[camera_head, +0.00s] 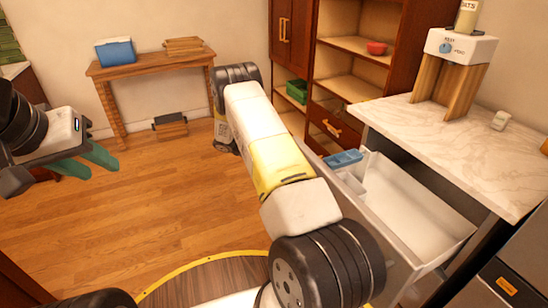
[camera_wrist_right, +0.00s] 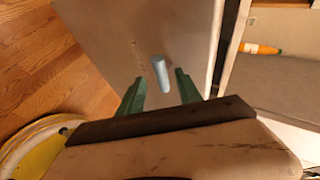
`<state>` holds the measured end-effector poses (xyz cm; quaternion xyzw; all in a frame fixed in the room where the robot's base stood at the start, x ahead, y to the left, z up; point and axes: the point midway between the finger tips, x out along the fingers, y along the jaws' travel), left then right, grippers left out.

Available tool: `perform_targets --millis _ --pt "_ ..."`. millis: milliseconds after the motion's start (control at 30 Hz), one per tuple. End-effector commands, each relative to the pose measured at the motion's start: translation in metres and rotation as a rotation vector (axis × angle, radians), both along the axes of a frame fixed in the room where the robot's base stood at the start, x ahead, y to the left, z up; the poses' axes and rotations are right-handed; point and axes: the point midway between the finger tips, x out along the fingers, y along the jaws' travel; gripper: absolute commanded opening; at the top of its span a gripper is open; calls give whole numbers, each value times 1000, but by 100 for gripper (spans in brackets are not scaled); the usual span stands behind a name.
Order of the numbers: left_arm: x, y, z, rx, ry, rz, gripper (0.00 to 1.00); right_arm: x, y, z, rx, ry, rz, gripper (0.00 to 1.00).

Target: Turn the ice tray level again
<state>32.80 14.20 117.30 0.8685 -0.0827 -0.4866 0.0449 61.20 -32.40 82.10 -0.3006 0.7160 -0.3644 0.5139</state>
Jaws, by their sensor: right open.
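A blue ice tray (camera_head: 343,159) shows at the far left end of an open white drawer bin (camera_head: 436,213), partly hidden by my right arm. I cannot tell its tilt well. My right gripper (camera_wrist_right: 159,77) is open in the right wrist view, with green fingers. A short pale blue bar (camera_wrist_right: 161,73) shows between its fingertips against a grey panel; I cannot tell whether it is a handle or part of the tray. My left gripper (camera_head: 103,169) is open and empty at the left, over the floor.
A marble counter (camera_head: 440,130) holding a dispenser (camera_head: 460,48) stands to the right of the bin. A tall brown cabinet (camera_head: 330,95) is behind. A wooden table with a blue box (camera_head: 115,51) is at the back left. The floor at left is clear. An orange bottle (camera_wrist_right: 262,48) shows right.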

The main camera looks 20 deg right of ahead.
Motion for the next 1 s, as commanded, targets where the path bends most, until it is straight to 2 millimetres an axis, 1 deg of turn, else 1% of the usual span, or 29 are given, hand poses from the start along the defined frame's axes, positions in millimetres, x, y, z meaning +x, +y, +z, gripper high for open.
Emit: perform_targets --millis 33,100,300,433,667,767,867,967,1000 --pt "0 0 0 0 0 0 36 4 9 5 1 -2 2 41" --pt "0 0 0 0 0 0 36 8 19 12 1 -2 2 41" --pt "0 0 0 0 0 0 36 14 38 24 0 -1 2 41" --pt "0 0 0 0 0 0 36 16 43 26 1 1 0 41" --pt "0 0 0 0 0 0 36 15 43 27 0 1 1 41" --pt "0 0 0 0 0 0 36 15 43 32 6 -20 -14 41" --pt "0 0 0 0 0 0 36 13 44 51 25 -108 -75 41" --pt "0 0 0 0 0 0 36 5 48 83 61 -269 -196 41" --pt "0 0 0 0 0 0 36 1 51 98 79 -346 -260 41"
